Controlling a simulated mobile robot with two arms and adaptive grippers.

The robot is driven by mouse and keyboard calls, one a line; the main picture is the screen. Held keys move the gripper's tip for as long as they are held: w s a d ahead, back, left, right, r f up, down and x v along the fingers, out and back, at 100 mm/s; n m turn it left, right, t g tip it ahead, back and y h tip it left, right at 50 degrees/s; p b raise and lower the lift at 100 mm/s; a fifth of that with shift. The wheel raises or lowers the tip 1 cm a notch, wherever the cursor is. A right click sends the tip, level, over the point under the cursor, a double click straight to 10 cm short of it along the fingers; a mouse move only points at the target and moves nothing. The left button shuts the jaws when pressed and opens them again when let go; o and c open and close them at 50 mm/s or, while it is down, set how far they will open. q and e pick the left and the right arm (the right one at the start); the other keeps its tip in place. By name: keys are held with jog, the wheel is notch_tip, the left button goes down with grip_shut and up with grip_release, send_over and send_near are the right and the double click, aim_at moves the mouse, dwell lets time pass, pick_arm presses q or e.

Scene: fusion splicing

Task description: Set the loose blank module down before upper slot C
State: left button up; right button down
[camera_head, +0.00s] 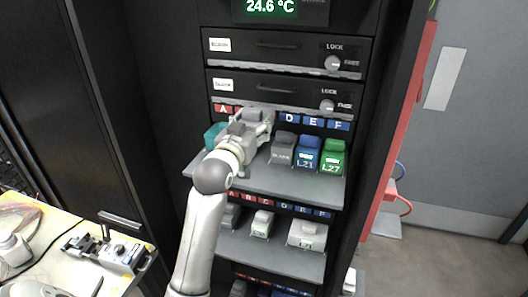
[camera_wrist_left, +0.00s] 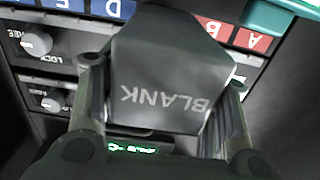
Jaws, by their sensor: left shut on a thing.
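My left gripper (camera_head: 258,121) is at the upper shelf (camera_head: 260,181), in front of the label strip between A and D. In the left wrist view the same gripper (camera_wrist_left: 165,115) is shut on a grey blank module (camera_wrist_left: 165,75), marked BLANK, with a finger on each side. In the head view the hand hides most of this module. The label of upper slot C is hidden behind the hand and module. I cannot tell whether the module touches the shelf. My right gripper is not in view.
On the upper shelf, a teal module (camera_head: 212,134) stands at the left. A grey module (camera_head: 283,149), blue L21 module (camera_head: 307,154) and green L27 module (camera_head: 333,157) stand at the right. A lower shelf (camera_head: 285,259) holds more modules. A table (camera_head: 62,237) with equipment is at lower left.

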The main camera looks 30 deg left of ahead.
pick_arm(q)
jog(key=f, duration=0.3)
jog(key=f+p, duration=0.1)
jog(key=f, duration=0.5)
jog(key=shift+s+p, duration=0.3)
jog(key=shift+s, duration=0.05)
jog(key=shift+f, duration=0.1)
jog(key=shift+f, duration=0.15)
jog(key=o, duration=1.1)
jog(key=shift+d, duration=0.1)
jog(key=shift+c, duration=0.2)
